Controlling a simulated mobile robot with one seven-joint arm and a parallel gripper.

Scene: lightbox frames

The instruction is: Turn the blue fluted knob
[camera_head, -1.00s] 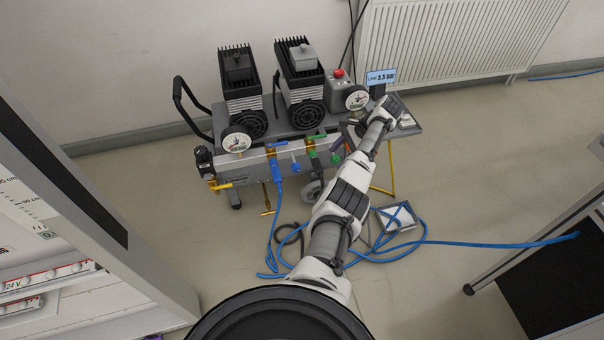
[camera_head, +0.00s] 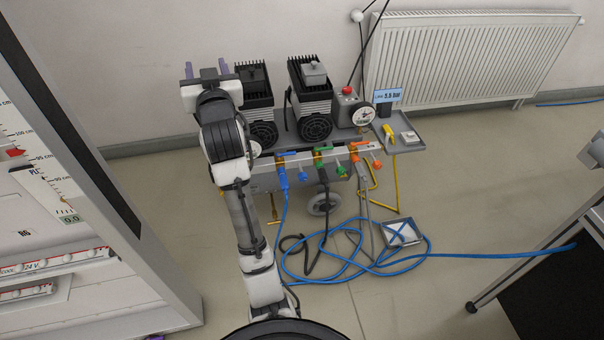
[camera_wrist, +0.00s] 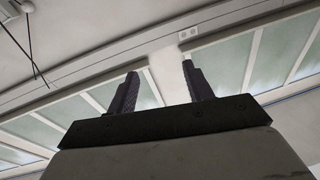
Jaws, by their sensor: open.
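A small blue knob (camera_head: 303,176) sits on the front of the grey manifold bar (camera_head: 330,154), just right of the blue hose fitting (camera_head: 281,178). Its fluting is too small to make out. My gripper (camera_head: 205,70) is raised at the upper left of the head view, left of the compressors and well away from the knob. It points upward, open and empty. In the wrist view its two dark fingers (camera_wrist: 159,70) stand apart with only ceiling and windows behind them. My forearm hides the left end of the manifold.
Green (camera_head: 340,171) and orange (camera_head: 377,164) knobs sit along the same bar, with coloured levers above. Two finned compressors (camera_head: 309,95) stand behind. Blue hose (camera_head: 330,272) loops over the floor in front. A cabinet (camera_head: 100,200) stands at left, close to my arm.

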